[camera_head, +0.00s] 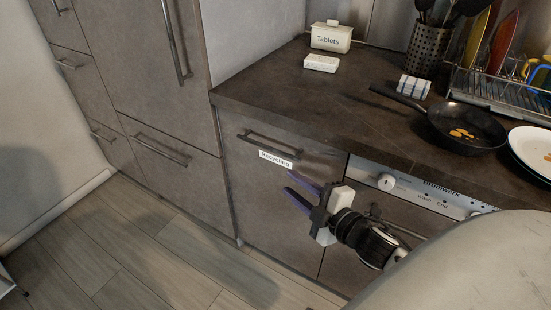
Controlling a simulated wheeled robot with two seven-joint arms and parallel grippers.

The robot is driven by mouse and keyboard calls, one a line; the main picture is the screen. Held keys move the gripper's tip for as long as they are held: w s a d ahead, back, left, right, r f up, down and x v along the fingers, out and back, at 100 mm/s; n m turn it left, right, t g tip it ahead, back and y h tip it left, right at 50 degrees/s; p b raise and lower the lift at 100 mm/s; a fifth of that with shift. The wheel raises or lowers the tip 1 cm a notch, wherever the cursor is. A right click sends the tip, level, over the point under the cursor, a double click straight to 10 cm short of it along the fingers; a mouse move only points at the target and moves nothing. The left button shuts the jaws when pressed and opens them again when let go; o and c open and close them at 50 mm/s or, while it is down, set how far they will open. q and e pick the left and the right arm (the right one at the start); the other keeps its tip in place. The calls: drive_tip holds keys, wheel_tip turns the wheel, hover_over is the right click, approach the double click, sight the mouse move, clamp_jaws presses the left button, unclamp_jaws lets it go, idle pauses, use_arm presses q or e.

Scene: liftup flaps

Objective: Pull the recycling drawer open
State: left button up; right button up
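The recycling drawer (262,195) is a grey-brown cabinet front below the worktop, left of the dishwasher. It looks flush with its neighbours. Its dark bar handle (270,142) runs across the top, with a white "Recycling" label (275,159) just under it. My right gripper (298,188) is in front of the drawer, below and a little right of the handle and label. Its two purple fingers point left and are spread apart with nothing between them. It is apart from the handle. My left gripper is not in view.
The dishwasher (386,183) with a knob and panel is right of the drawer. The worktop (300,93) holds a tablets box (331,37), a pan (465,127), a plate (531,150) and a dish rack (497,96). The wooden floor (150,250) at left is clear.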

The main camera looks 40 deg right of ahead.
sight(275, 152)
drive_tip(key=w+r+n, duration=0.1)
drive_tip(key=w, duration=0.3)
drive_tip(key=w+d+r+t, duration=0.1)
drive_tip(key=w, duration=0.3)
drive_tip(key=w+r+n+b, duration=0.1)
drive_tip(key=w, duration=0.2)
drive_tip(key=shift+w+d+n, duration=0.3)
drive_tip(key=shift+w, duration=0.1)
clamp_jaws()
